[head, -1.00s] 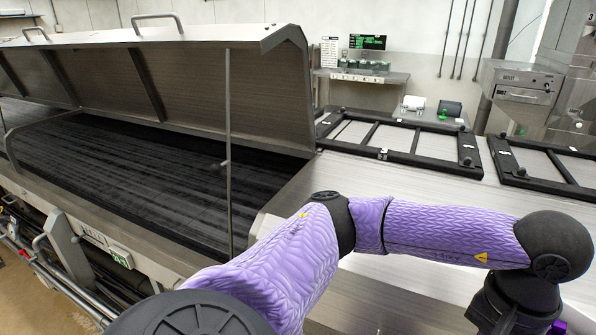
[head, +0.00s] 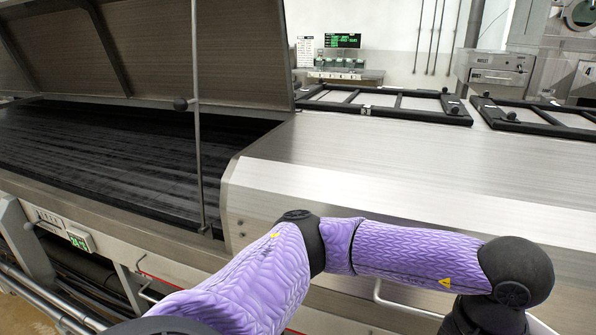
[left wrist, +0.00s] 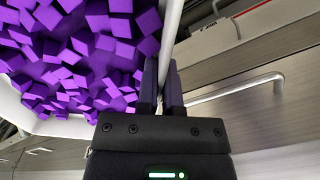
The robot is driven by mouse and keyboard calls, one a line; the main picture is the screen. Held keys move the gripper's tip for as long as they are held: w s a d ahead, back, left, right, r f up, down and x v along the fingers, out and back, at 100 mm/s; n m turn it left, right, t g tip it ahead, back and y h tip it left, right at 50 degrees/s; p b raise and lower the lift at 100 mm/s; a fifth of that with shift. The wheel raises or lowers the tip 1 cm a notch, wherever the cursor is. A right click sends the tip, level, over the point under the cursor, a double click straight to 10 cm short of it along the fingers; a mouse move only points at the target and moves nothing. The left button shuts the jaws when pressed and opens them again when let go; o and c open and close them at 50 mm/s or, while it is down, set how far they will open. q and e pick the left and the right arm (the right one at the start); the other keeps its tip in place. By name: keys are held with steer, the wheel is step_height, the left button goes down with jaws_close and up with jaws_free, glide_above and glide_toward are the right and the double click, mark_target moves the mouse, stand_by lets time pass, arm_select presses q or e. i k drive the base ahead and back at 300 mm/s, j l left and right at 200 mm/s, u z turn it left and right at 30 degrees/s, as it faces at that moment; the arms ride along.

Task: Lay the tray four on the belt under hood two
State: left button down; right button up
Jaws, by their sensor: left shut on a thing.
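In the left wrist view my left gripper (left wrist: 162,72) is shut on the pale rim of a tray (left wrist: 170,28). Many purple cubes (left wrist: 85,55) fill the tray. No number on it can be read. In the head view a dark belt (head: 95,165) lies under a raised steel hood (head: 240,60) at the left. A thin rod (head: 196,130) stands at the opening's front. No hood number shows. My right gripper is in neither view.
A closed steel cover (head: 420,165) fills the right, with dark-framed panels (head: 420,114) behind it. A control box with a green display (head: 79,240) is below the belt's front edge. A drawer unit (head: 497,70) stands at the back. A bar handle (left wrist: 235,87) shows in the wrist view.

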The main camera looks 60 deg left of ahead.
mark_target(132, 173)
steer(key=k+j, duration=0.25)
steer(key=k, duration=0.2)
steer(key=k+j, duration=0.3)
steer(key=k, duration=0.2)
steer(key=k+j, duration=0.25)
steer(key=k, duration=0.2)
steer(key=k+j, duration=0.1)
steer(key=j, duration=0.3)
steer(key=k+j, duration=0.1)
steer(key=j, duration=0.35)
steer(key=k+j, duration=0.1)
steer(key=j, duration=0.3)
steer(key=k+j, duration=0.1)
steer(key=j, duration=0.35)
steer(key=k+j, duration=0.1)
steer(key=j, duration=0.3)
steer(key=k+j, duration=0.1)
steer(key=j, duration=0.35)
steer(key=i+j, duration=0.1)
steer(key=j, duration=0.2)
steer(key=i+j, duration=0.25)
steer(key=j, duration=0.3)
